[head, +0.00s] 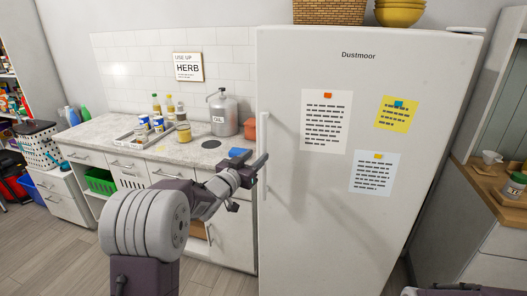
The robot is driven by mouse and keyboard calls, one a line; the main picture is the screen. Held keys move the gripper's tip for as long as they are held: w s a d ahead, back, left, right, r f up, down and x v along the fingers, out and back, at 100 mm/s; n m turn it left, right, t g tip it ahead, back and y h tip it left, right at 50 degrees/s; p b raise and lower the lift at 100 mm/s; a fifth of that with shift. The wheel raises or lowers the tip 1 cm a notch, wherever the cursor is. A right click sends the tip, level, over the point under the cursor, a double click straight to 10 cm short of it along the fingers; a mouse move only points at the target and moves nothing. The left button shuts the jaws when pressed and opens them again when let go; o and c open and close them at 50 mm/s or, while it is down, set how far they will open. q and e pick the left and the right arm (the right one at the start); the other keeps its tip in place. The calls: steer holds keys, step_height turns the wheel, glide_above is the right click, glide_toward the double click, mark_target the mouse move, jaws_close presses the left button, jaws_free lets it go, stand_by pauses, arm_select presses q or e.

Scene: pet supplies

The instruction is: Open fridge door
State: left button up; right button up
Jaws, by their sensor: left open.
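The fridge (330,225) is white, labelled "Dustmoor", and fills the middle right of the head view. Its door is shut. A pale vertical handle (264,135) runs along the door's left edge. My left gripper (253,180) is open at the lower part of this handle. One dark finger overlaps the handle in the picture; I cannot tell whether it touches. Nothing shows held in the gripper. My right gripper is not in view; only a bit of my right arm shows at the bottom right edge.
A wooden worktop (490,190) is at the right. A basket (328,12) and yellow bowls (399,14) sit on the fridge.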

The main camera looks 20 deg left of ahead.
mark_target(262, 151)
arm_select(q)
steer(key=x, duration=0.6)
steer(key=shift+p, duration=0.3)
steer(key=shift+s, duration=0.1)
jaws_close()
stand_by(0.9)
